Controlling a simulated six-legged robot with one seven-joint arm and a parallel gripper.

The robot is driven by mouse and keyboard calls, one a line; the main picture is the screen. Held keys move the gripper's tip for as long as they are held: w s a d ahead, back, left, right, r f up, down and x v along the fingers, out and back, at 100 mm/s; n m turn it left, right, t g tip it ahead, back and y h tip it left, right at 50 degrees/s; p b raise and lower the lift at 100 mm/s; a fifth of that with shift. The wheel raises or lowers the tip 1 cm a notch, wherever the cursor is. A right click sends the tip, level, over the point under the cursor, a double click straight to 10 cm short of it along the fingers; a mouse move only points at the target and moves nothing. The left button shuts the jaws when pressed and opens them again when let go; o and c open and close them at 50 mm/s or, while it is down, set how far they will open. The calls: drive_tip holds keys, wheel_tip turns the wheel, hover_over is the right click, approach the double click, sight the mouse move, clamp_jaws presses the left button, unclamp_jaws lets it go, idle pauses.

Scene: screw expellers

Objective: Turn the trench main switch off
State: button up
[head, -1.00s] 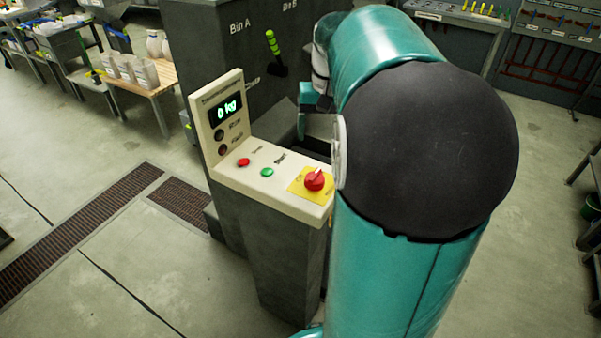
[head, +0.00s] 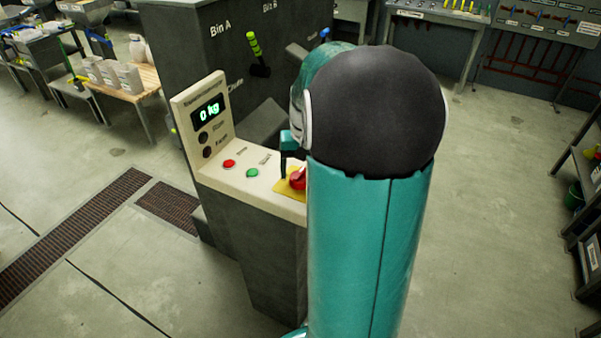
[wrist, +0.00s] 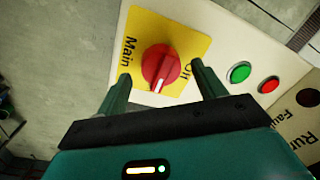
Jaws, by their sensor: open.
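The main switch is a red rotary knob (wrist: 160,67) on a yellow plate (wrist: 146,24) marked "Main" and "Off" in the wrist view. A white line on the knob points toward my gripper's palm. The knob also shows in the head view (head: 298,179), partly hidden by my arm. My gripper (wrist: 162,75) is open, with one green finger on each side of the knob. I cannot tell whether a finger touches it. In the head view a dark finger of my gripper (head: 284,167) stands over the console beside the knob.
The white console (head: 240,178) carries a red button (head: 229,164), a green button (head: 252,173) and a display (head: 208,111) reading "0 kg". Dark bins (head: 190,45) with a green-handled lever (head: 256,50) stand behind it. Open floor lies left of the console.

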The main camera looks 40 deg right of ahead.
drive_tip(key=shift+f, duration=0.8)
drive_tip(key=c, duration=1)
drive_tip(key=shift+o, duration=0.2)
